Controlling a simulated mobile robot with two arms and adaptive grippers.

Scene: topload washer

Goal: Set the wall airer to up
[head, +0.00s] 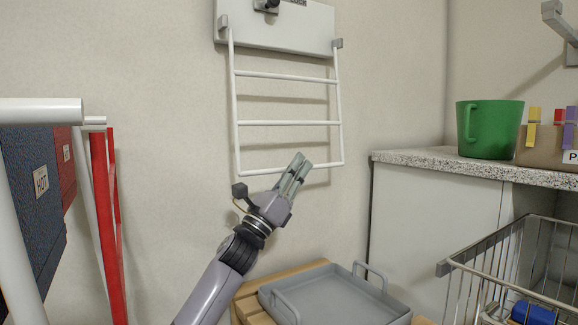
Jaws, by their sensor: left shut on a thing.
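The wall airer (288,123) is a white rack of bars hanging down flat along the wall from a white wall plate (283,24). A dark knob or latch (270,5) sits at the top of the plate, cut by the picture's edge. My left gripper (297,165) is at the airer's lowest bar, right of its middle, and is shut on that bar. The fingers hide a short part of the bar. My right gripper is not in view.
A grey tray (330,298) with handles rests on a wooden surface below. A green mug (489,128) stands on the speckled counter (470,165) at right. A wire basket (515,265) is at lower right. Red rails (103,215) and hanging cloths stand at left.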

